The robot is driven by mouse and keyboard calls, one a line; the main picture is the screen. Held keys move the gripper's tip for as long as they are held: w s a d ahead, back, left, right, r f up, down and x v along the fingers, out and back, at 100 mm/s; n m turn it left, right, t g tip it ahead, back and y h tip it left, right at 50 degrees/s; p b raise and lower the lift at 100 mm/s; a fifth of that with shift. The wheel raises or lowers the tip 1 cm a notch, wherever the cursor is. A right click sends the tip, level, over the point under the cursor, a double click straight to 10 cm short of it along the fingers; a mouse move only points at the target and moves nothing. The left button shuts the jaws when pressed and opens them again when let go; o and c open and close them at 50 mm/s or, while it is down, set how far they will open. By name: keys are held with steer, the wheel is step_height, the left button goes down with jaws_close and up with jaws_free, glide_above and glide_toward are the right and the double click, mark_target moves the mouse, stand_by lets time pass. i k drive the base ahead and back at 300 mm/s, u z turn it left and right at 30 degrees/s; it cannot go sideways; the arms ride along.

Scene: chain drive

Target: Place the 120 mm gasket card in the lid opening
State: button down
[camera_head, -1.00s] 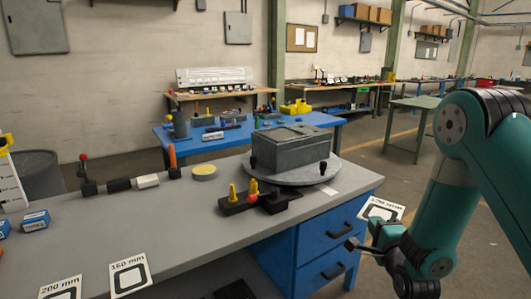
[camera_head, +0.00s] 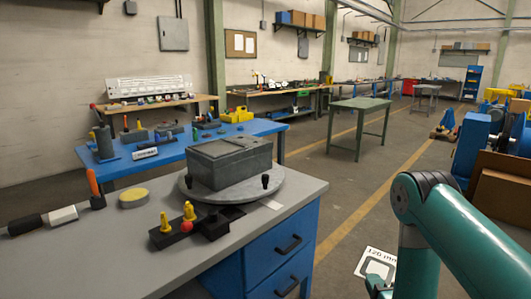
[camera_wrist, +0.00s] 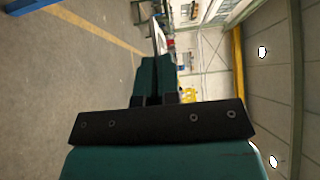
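The white 120 mm gasket card (camera_head: 376,263), with a black square outline partly in view, is held at the lower right of the head view. My gripper (camera_head: 377,286) is shut on its lower edge; the picture's bottom edge cuts off part of the gripper. In the wrist view the card (camera_wrist: 159,40) shows nearly edge-on, sticking out beyond the closed fingers (camera_wrist: 157,64). A grey box-shaped housing (camera_head: 232,171) with a lid (camera_head: 222,148) stands on a round plate (camera_head: 204,193) on the bench. The card is well apart from it, to the right of the bench. The lid opening is hard to make out.
The grey bench top (camera_head: 110,254) carries yellow and red knobs on a black block (camera_head: 183,230), a yellow disc (camera_head: 133,198) and an orange-handled tool (camera_head: 94,190). Blue drawers (camera_head: 283,262) are below. A blue table (camera_head: 160,146) stands behind. Open floor lies right of the bench.

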mark_target(220, 148)
steer(key=z, duration=0.35)
steer(key=i, duration=1.05)
steer(key=u, duration=0.55)
